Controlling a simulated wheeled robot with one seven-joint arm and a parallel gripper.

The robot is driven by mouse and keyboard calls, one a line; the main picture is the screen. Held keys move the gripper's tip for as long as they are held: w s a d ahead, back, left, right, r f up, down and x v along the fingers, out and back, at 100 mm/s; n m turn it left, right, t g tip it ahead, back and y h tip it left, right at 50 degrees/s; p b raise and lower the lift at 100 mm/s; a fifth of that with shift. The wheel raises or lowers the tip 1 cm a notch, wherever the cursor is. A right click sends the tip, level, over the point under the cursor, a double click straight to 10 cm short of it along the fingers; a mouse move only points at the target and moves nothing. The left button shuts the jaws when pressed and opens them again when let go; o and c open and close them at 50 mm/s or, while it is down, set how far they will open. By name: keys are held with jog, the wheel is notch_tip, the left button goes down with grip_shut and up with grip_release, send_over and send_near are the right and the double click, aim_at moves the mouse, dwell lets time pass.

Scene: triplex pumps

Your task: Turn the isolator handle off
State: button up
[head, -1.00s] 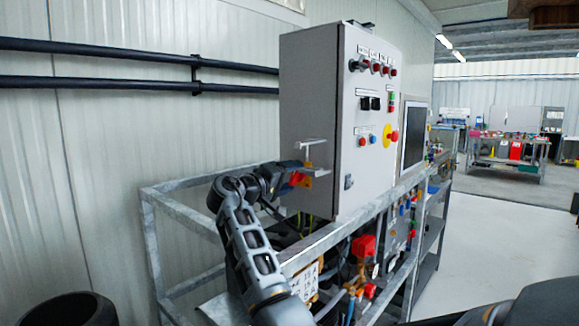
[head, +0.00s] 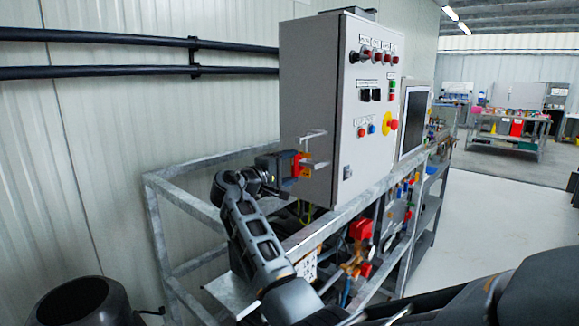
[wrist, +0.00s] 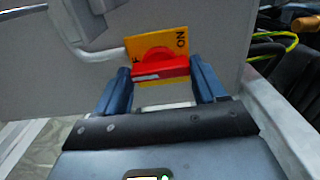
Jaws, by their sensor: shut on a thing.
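The isolator handle is a red knob (wrist: 160,68) on an orange-yellow plate (wrist: 175,40) marked ON at its right, with an F showing at its left. It sits on the left side of the grey control cabinet; in the head view the red handle (head: 297,166) is partly hidden by my gripper. My gripper (wrist: 160,78) is shut on the handle, with one blue finger at each end of it in the wrist view. The handle lies nearly level across that view. The rest of the lettering is covered.
The grey cabinet (head: 312,85) stands on a galvanised frame (head: 190,190). A pale bent bracket (head: 313,135) sticks out just above the handle. Yellow-green cable (wrist: 272,38) lies right of the panel in the wrist view. Open floor (head: 505,205) lies right.

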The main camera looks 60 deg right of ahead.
jog(key=shift+w, duration=0.1)
jog(key=o, duration=1)
jog(key=shift+o, duration=0.2)
jog(key=b+v, duration=0.2)
jog(key=v, duration=0.5)
jog(key=shift+a, duration=0.4)
jog(key=shift+a, duration=0.1)
